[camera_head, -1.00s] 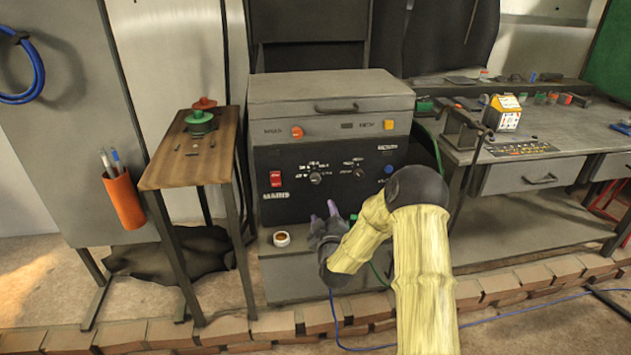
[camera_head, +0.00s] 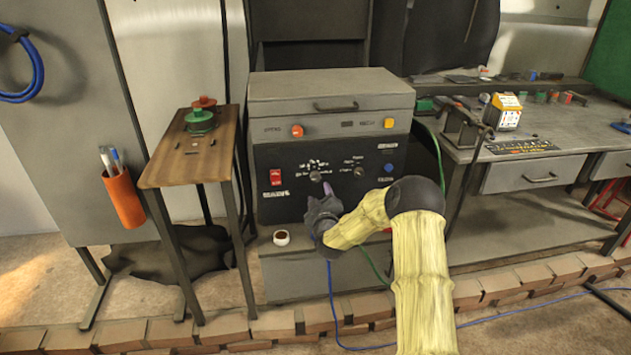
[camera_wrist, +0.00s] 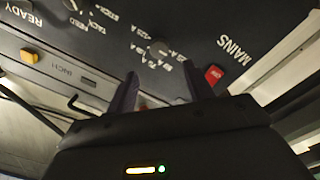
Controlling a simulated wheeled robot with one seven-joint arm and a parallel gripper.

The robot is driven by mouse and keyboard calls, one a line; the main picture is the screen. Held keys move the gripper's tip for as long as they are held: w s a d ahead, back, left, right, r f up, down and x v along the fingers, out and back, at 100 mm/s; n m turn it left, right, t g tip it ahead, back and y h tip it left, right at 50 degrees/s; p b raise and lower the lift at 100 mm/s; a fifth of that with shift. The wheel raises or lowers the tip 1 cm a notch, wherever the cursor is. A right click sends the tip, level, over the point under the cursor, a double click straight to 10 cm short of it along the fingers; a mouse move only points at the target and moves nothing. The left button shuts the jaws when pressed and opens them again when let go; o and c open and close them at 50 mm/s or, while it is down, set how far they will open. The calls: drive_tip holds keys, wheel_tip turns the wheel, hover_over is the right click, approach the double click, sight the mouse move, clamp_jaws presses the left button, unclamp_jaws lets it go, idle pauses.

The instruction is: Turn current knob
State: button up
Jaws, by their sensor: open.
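The dark front panel (camera_head: 285,158) of the machine carries two knobs. The left knob (camera_head: 315,177), ringed by markings ending in "A" in the wrist view (camera_wrist: 157,47), appears to be the current knob. The right knob (camera_head: 359,172) also shows at the top of the wrist view (camera_wrist: 72,5), near words like "TACK". My gripper (camera_head: 328,190) is open and empty just in front of and below the left knob. In the wrist view, its two fingers (camera_wrist: 160,75) point at the panel, with the left knob just beyond and between their tips. I cannot see contact.
A red mains switch (camera_head: 275,177) sits left of the knobs, and a blue button (camera_head: 389,168) sits to their right. A small white cup (camera_head: 281,238) stands on the ledge below. A wooden stand (camera_head: 180,165) is at left, a workbench (camera_head: 560,142) at right.

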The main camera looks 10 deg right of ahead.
sight(316, 179)
drive_tip(key=shift+w+d+b, duration=0.15)
drive_tip(key=shift+w+b, duration=0.25)
drive_tip(key=shift+w, duration=4.2)
drive_tip(key=shift+c, duration=0.4)
drive_tip(key=c, duration=0.9)
